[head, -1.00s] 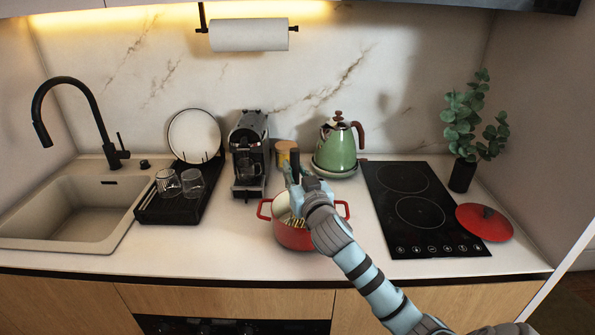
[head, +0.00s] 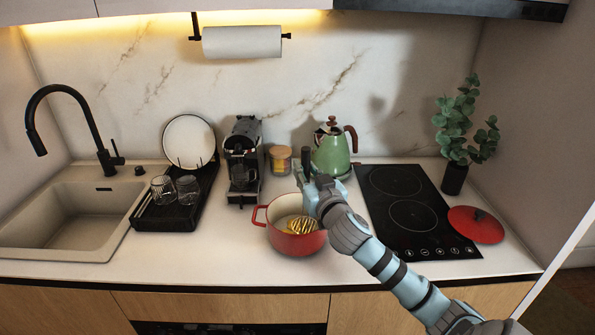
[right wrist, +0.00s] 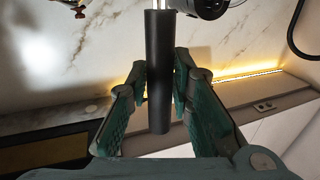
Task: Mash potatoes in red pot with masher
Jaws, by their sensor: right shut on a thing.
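The red pot (head: 296,243) stands on the counter left of the cooktop, with no lid on it. Inside its pale interior the gold masher head (head: 300,225) shows low in the pot. Potatoes cannot be made out. My right gripper (head: 309,181) is above the pot's right side, shut on the masher's black handle (head: 306,157). In the right wrist view the masher's handle (right wrist: 159,75) stands between the two fingers of the right gripper (right wrist: 160,95). My left gripper is not in view.
The black cooktop (head: 407,215) is right of the pot, with the red lid (head: 476,225) at its right edge. A green kettle (head: 331,155), a jar (head: 280,160) and a coffee machine (head: 243,160) stand behind. A drying rack (head: 172,213) and sink (head: 65,215) are left.

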